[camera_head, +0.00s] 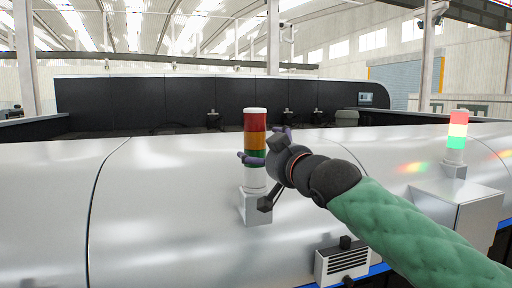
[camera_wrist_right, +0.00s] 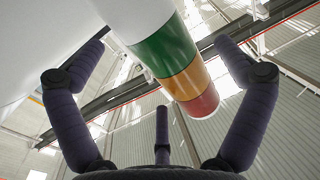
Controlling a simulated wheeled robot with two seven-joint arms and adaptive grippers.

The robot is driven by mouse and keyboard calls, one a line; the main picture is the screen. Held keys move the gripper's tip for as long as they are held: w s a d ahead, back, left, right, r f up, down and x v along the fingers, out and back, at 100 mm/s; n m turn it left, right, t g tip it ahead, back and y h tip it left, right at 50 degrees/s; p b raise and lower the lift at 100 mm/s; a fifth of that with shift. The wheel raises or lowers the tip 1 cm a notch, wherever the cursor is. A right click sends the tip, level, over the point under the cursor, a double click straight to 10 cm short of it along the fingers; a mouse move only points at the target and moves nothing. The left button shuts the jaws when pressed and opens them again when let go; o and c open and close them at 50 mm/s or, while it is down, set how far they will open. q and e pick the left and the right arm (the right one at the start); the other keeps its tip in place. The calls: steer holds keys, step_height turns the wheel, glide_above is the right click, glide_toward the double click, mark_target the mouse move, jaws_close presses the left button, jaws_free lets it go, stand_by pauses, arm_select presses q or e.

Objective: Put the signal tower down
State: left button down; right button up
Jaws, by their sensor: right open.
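The signal tower (camera_head: 256,121), with red, orange and green bands over a white lower part, stands upright on a pale bracket (camera_head: 257,208) on the silver machine housing. Its lights look unlit. In the right wrist view the tower (camera_wrist_right: 178,62) passes between my finger pads. My right gripper (camera_head: 263,150) is open, with its fingers on either side of the tower near the green band. The wrist view shows my right gripper (camera_wrist_right: 163,62) with gaps between both fingers and the tower. My left gripper is not in view.
A second, lit signal tower (camera_head: 457,130) stands on a box at the right. A vented grey box (camera_head: 344,262) sits on the front of the housing below my right arm. The silver top (camera_head: 165,190) left of the tower is clear. A dark machine section (camera_head: 130,100) lies behind.

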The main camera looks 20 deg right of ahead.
mark_target(264, 152)
steer(key=w, duration=0.2)
steer(key=w+p, duration=0.1)
steer(key=w, duration=0.1)
steer(key=shift+a+f, duration=0.15)
steer(key=shift+a, duration=0.2)
steer(key=shift+s, duration=0.35)
steer(key=shift+s+d, duration=0.1)
steer(key=c, duration=1.6)
steer(key=shift+r, duration=0.2)
